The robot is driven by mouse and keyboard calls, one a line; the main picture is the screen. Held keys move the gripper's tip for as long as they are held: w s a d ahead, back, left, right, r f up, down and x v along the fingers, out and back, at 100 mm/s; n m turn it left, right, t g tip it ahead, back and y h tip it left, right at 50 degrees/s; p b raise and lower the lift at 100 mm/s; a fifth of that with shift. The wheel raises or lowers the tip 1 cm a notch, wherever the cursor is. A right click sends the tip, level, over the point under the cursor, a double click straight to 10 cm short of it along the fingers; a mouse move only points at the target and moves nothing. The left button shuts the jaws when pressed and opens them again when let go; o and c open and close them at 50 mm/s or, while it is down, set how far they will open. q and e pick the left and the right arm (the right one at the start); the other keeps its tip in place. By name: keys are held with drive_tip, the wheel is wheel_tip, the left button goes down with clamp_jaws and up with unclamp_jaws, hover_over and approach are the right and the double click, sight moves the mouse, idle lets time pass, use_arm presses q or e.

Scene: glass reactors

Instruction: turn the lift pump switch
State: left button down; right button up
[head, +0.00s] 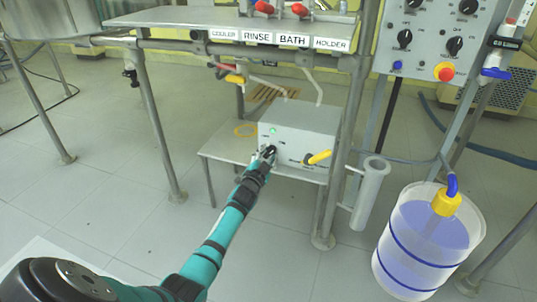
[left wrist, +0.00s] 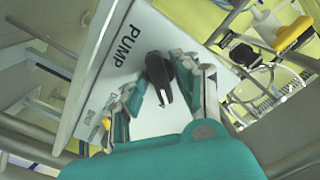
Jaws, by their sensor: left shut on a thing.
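The lift pump switch (left wrist: 160,77) is a black knob on the light panel of the pump box (left wrist: 120,85), beside the printed word PUMP. In the head view the pump box (head: 310,122) is a pale grey box on a low shelf, with a lit green lamp (head: 273,130) on its front. My left gripper (head: 267,153) reaches the box front just below the lamp. In the left wrist view my left gripper (left wrist: 166,90) has one finger on each side of the knob and is shut on it. My right gripper is not in view.
A yellow-handled valve (head: 319,158) sticks out of the box front, right of my gripper. A steel table frame with posts (head: 157,130) surrounds the shelf. A control panel (head: 440,40) and a bucket of bluish liquid (head: 425,240) stand at right. The floor at left is mostly clear.

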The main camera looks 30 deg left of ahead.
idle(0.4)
use_arm(q)
drive_tip(key=c, duration=1.3)
unclamp_jaws()
drive_tip(key=v, duration=1.2)
